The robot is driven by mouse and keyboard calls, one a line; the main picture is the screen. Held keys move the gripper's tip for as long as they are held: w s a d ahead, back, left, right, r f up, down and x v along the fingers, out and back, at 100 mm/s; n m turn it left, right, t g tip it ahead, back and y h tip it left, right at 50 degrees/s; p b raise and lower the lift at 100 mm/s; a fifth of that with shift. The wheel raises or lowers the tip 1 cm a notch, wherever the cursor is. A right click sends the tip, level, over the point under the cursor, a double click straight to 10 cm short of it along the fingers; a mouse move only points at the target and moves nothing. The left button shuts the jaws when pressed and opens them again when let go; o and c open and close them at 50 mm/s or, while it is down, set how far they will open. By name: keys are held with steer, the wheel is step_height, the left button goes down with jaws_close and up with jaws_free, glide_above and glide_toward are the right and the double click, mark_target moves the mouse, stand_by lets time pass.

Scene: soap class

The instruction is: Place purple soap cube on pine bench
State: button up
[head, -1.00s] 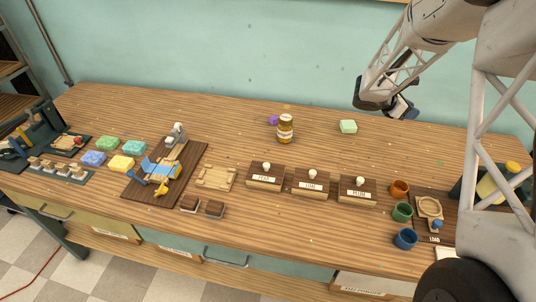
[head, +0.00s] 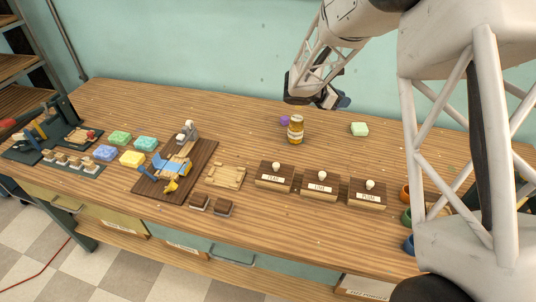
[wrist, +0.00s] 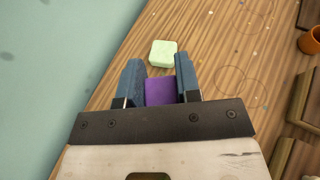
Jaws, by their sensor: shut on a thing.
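My gripper (head: 338,100) is raised above the back of the bench, right of the amber jar. In the wrist view, its blue fingers (wrist: 160,85) are shut on the purple soap cube (wrist: 160,92), which sits between them. The held cube cannot be made out in the head view. The pine bench (head: 115,102) is the long wood-grain top, and it also shows in the wrist view (wrist: 200,40). Another small purple piece (head: 284,120) lies on the bench just left of the jar.
The amber jar (head: 295,130) and a pale green soap (head: 359,129) stand near the back. Labelled boxes with white knobs (head: 320,185) stand in front of them. A pale wooden tray (head: 226,175) and several coloured soaps (head: 132,158) are to the left.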

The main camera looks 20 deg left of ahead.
steer(key=s+a+n+t+y, duration=0.1)
steer(key=s+a, duration=0.3)
steer(key=a, duration=0.8)
steer(key=s+a+n+t+y, duration=0.15)
steer(key=s+a, duration=0.25)
steer(key=a, duration=0.9)
glide_above(264, 140)
step_height(264, 140, down, 4)
steer(key=f, duration=0.1)
steer(key=shift+f, duration=0.1)
steer(key=shift+f, duration=3.1)
steer(key=shift+f, duration=0.1)
steer(key=shift+d+f, duration=0.1)
steer(key=shift+f, duration=1.65)
steer(key=shift+f, duration=0.1)
